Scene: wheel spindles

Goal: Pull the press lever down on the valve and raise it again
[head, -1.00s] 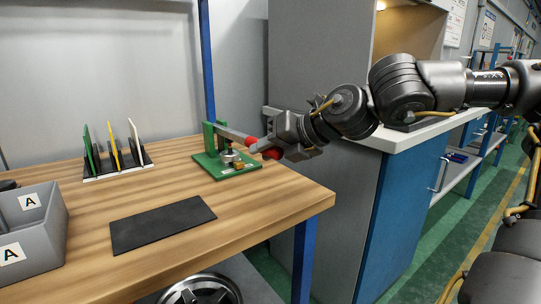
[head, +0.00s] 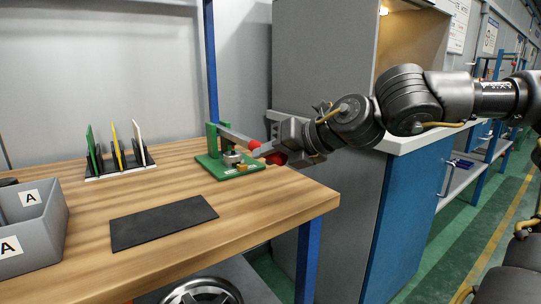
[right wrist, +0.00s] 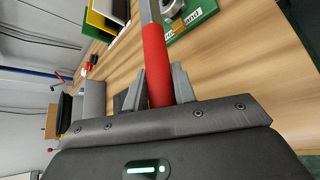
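The press (head: 211,145) has a green upright and a green base plate on the wooden table near its right end. A silver round valve part (head: 232,157) and a small brass-coloured block sit on the base. The grey lever (head: 235,136) slopes slightly down to the right and ends in a red handle (head: 254,145). My right gripper (head: 264,150) is around this handle. In the right wrist view the red handle (right wrist: 157,65) runs between the two fingers, which appear to press on both its sides. My left gripper is not in view.
A grey bin (head: 43,240) marked A stands at the left. A black mat (head: 163,222) lies in the middle of the table (head: 270,210). A rack (head: 122,168) with upright coloured plates stands behind it. A grey and blue cabinet (head: 395,200) stands to the right.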

